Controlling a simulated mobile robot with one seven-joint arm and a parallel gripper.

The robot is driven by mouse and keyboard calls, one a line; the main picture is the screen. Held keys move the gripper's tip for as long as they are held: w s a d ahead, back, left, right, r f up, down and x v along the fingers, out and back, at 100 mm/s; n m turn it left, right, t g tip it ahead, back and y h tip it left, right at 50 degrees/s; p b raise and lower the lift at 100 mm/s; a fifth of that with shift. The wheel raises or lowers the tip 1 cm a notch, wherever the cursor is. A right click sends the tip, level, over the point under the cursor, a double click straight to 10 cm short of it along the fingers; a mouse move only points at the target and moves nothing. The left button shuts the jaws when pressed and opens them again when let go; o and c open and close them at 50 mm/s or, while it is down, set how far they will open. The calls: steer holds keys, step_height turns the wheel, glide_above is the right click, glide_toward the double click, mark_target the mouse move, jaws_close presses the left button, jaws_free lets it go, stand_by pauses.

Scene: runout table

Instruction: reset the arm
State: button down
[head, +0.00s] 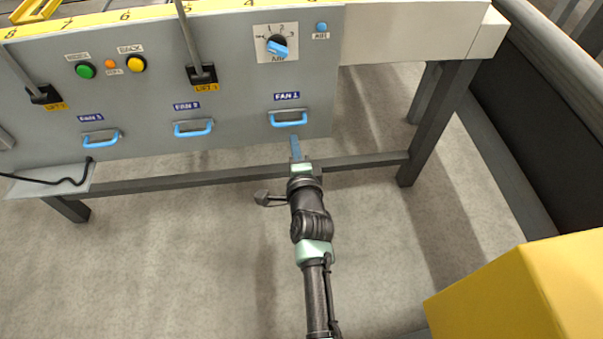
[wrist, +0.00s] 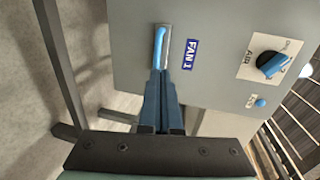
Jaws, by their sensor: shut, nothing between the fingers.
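My gripper (head: 295,142) is at the end of my arm, in the middle of the head view, just below the blue FAN 1 handle (head: 288,119) on the grey panel. Its blue fingers are together with nothing between them. In the wrist view my gripper's closed fingertips (wrist: 160,72) point at the near end of the FAN 1 handle (wrist: 160,48). I cannot tell whether they touch it. My arm reaches up from the bottom of the head view.
The grey panel (head: 235,100) carries two more blue handles (head: 193,128) (head: 101,138), a rotary AIR dial (head: 278,46), buttons and levers. A dark table leg (head: 435,125) stands to the right. A yellow block (head: 525,295) fills the lower right. The floor left of my arm looks clear.

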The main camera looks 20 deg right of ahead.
steer(key=p+v, duration=0.2)
steer(key=v, duration=0.6)
steer(key=shift+f, duration=0.25)
steer(key=w+a+r+n+t+y, duration=0.1)
steer(key=w+a+r+n+t, duration=0.2)
steer(key=r, duration=1)
steer(key=w+a+r+n+t+y, duration=0.15)
steer(key=a+r+n, duration=0.35)
steer(key=r, duration=0.8)
steer(key=w+a+r+n+t, duration=0.1)
steer(key=a+r+n+t, duration=0.3)
steer(key=r, duration=0.8)
steer(key=s+a+r+n+t+y, duration=0.1)
steer(key=s+r+n, duration=0.2)
steer(key=s+r, duration=0.4)
steer(key=s+a+r+n+t+p, duration=0.1)
steer(key=s+a+r+n+t, duration=0.2)
steer(key=r, duration=0.7)
steer(key=s+r+n+y, duration=0.1)
steer(key=s+r+n, duration=0.2)
steer(key=s+r, duration=0.45)
step_height(320, 180, up, 35)
steer(key=w+p, duration=0.1)
steer(key=p, duration=3.5)
steer(key=shift+w+r, duration=0.2)
steer(key=shift+w, duration=0.2)
steer(key=shift+h, duration=0.25)
